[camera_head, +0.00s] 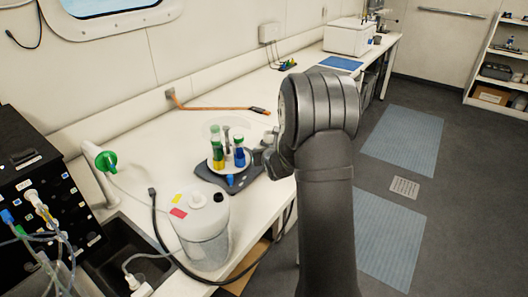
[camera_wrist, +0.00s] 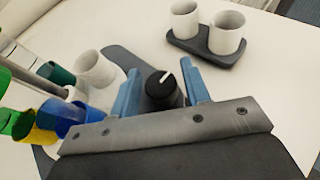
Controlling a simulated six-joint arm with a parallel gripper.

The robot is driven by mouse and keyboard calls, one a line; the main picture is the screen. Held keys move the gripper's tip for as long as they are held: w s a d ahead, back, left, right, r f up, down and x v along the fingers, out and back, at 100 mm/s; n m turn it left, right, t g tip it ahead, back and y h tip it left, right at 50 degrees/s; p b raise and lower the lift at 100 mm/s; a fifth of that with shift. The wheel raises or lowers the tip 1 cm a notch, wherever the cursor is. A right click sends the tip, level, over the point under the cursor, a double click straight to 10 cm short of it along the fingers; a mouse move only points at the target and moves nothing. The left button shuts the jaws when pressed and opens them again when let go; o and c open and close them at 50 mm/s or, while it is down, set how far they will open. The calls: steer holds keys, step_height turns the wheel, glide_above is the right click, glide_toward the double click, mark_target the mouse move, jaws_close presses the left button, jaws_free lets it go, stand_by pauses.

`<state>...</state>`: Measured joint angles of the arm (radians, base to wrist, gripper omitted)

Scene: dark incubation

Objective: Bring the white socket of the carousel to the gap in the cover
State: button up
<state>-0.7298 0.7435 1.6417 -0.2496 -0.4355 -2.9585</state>
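The carousel (camera_head: 218,168) stands on a dark base on the white bench in the head view, with green, yellow and blue sockets and tubes. Its white socket (camera_wrist: 97,68) shows at the upper left in the wrist view, near the green, blue and yellow ones. A pale see-through disc, perhaps the cover (camera_head: 213,128), shows above the carousel; I cannot make out its gap. A black knob (camera_wrist: 165,92) with a white pointer line sits on the dark base. My gripper (camera_wrist: 160,78) is open, with one blue finger on each side of the knob, apparently apart from it.
Two white cups (camera_wrist: 226,35) stand in a dark holder beyond the knob. A white canister (camera_head: 202,235), a sink (camera_head: 130,255) and a black panel box (camera_head: 40,190) are at the front left. An orange cable (camera_head: 215,108) lies behind.

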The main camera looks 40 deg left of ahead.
steer(key=shift+o, duration=0.5)
steer(key=v, duration=1.7)
steer(key=shift+d+r, duration=0.15)
steer(key=shift+r, duration=0.05)
steer(key=shift+s, duration=0.1)
steer(key=w+a+r+m+g+h, duration=0.15)
steer(key=w+m+h, duration=0.35)
steer(key=w+m, duration=0.8)
steer(key=a+r+m+g, duration=0.3)
steer(key=r+m+g, duration=0.6)
steer(key=m, duration=0.3)
steer(key=shift+h, duration=0.5)
steer(key=x, duration=1.7)
steer(key=shift+s+a, duration=0.1)
steer(key=shift+a, duration=0.35)
